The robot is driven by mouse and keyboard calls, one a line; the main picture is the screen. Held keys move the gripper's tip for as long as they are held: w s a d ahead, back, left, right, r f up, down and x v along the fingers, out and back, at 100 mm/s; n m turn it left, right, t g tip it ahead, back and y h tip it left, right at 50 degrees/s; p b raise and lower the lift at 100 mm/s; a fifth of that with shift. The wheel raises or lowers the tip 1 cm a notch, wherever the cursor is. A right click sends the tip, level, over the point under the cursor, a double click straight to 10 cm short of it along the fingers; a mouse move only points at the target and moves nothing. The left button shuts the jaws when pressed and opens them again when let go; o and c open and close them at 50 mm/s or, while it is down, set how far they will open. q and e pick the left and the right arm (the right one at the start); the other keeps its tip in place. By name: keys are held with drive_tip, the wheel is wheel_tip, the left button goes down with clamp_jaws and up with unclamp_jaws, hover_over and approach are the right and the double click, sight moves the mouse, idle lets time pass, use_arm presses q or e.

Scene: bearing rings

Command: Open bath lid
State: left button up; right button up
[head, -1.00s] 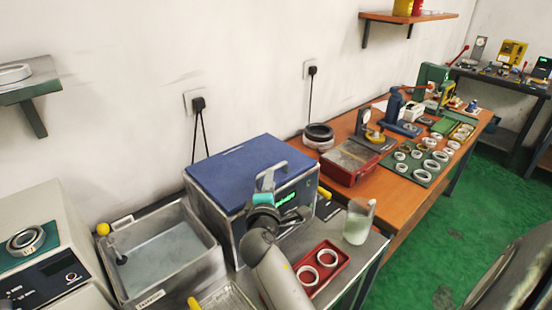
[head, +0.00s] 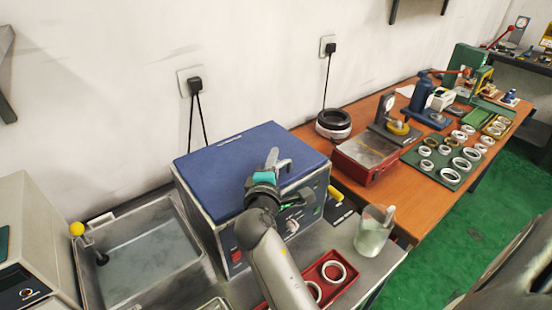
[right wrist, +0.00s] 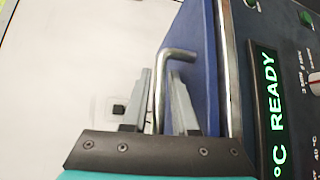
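The bath is a metal box with a blue lid (head: 235,160), which lies shut on top. The lid's metal handle (right wrist: 158,90) stands at its front edge. My right gripper (head: 273,160) is over the front edge of the lid at the handle. In the right wrist view the two grey fingers (right wrist: 161,85) stand apart, one on each side of the handle bar, with narrow gaps that suggest they are not clamped on it. Part of the handle is hidden by the gripper in the head view. My left gripper is not in view.
The bath's front panel has a green display (right wrist: 268,110) reading READY. A metal basin (head: 140,250) stands left of it. A glass beaker (head: 373,232) and a red tray (head: 335,290) with rings are at right. A wooden bench (head: 400,190) with tools lies beyond.

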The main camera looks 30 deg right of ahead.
clamp_jaws()
drive_tip(key=shift+r, duration=0.1)
idle(1.3)
